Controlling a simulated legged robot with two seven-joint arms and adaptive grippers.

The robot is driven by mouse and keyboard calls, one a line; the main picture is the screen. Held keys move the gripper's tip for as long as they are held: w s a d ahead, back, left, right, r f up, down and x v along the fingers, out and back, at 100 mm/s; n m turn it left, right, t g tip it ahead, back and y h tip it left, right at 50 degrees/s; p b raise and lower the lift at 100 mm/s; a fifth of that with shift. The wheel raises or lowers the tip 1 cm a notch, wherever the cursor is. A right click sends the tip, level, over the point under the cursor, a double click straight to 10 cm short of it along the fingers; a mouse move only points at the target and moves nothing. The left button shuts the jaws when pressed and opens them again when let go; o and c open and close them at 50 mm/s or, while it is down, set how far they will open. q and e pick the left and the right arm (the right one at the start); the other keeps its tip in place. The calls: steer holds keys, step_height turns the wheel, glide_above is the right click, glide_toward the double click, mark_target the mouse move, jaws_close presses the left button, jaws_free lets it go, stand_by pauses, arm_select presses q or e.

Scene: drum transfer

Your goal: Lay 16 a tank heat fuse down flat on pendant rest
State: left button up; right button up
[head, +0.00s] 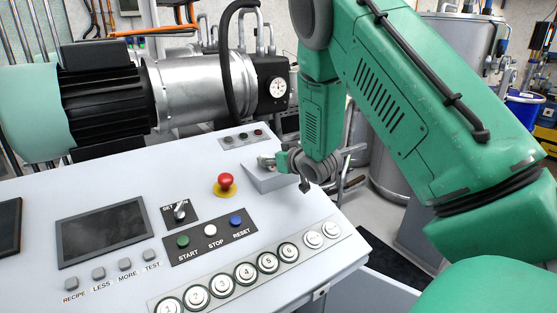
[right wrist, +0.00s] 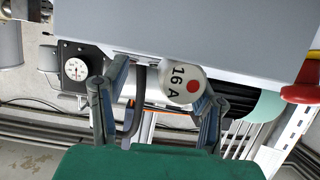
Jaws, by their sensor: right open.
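The fuse (right wrist: 185,83) is a white rounded piece marked "16 A" with a red dot. In the right wrist view it shows between the fingers of my right gripper (right wrist: 160,82), closer to the right-hand finger. The fingers are spread apart; I cannot tell whether one touches it. In the head view my right gripper (head: 297,170) is low over the back right of the console, at a grey angled holder (head: 264,182) that looks like the pendant rest. The fuse cannot be made out clearly there, and how it bears on the rest is unclear. My left gripper is out of view.
The sloped console (head: 120,190) carries a red emergency button (head: 225,182), a screen (head: 103,232) and a row of numbered round buttons (head: 245,272). A metal motor unit with a dial gauge (head: 278,87) stands behind it. Steel tanks (head: 455,55) stand at the right back.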

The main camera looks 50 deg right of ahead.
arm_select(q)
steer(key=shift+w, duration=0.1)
arm_select(e)
steer(key=v, duration=1.1)
steer(key=shift+s, duration=0.2)
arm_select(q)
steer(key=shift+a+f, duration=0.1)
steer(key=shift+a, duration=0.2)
arm_select(e)
steer(key=shift+a+r, duration=0.2)
steer(key=shift+a, duration=0.2)
